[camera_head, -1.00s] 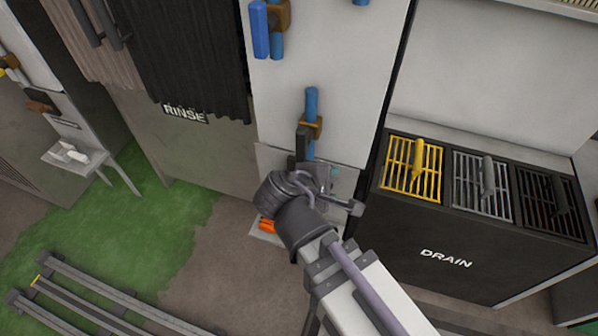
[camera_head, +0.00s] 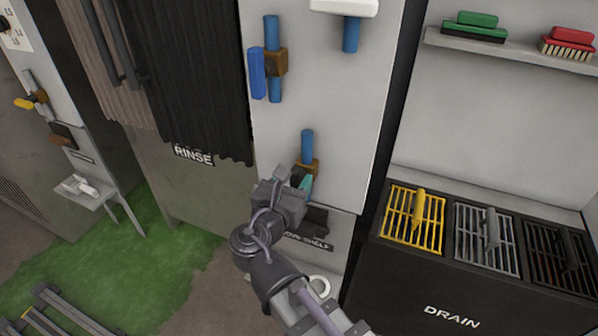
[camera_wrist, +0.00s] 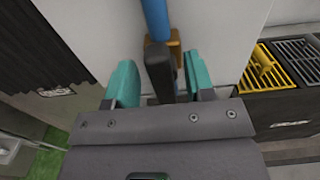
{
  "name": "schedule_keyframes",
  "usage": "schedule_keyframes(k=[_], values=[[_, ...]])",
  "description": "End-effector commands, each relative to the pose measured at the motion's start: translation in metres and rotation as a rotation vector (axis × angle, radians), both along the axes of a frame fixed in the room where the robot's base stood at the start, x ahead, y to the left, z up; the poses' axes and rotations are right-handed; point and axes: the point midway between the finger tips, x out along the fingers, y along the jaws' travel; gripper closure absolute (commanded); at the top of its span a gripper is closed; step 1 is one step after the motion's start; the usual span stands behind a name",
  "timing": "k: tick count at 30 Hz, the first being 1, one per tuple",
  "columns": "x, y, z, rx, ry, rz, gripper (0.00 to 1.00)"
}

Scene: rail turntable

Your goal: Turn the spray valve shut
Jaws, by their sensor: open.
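A valve with a bronze body (camera_head: 308,168) sits on a vertical blue pipe (camera_head: 307,142) on the white wall panel. In the wrist view its black lever (camera_wrist: 160,70) stands in front of the pipe (camera_wrist: 155,18), roughly in line with it. My gripper (camera_wrist: 161,84) is open, with one teal finger on each side of the lever. In the head view my gripper (camera_head: 302,184) covers the lever. A second valve (camera_head: 275,63) with a blue lever (camera_head: 258,75) is higher up on the left. No label shows which is the spray valve.
The dark drain unit (camera_head: 440,285) with yellow, grey and black grates stands to the right. A dark curtain (camera_head: 190,80) and the rinse cabinet (camera_head: 195,185) are left. Brushes (camera_head: 475,27) lie on a shelf at upper right.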

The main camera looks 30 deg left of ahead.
Motion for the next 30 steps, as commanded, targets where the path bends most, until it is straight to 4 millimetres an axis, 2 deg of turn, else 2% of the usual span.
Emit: schedule_keyframes(k=[3, 6, 14, 27, 30], values=[[0.021, 0.004, 0.0, 0.001, 0.0, -0.002, 0.51], [0.029, 0.005, 0.0, 0.001, 0.0, -0.001, 0.51], [0.031, 0.005, 0.0, 0.001, 0.001, 0.0, 0.52], [0.03, 0.005, 0.0, 0.001, 0.001, 0.0, 0.94], [0.03, 0.005, 0.0, 0.002, 0.001, 0.0, 0.95]])
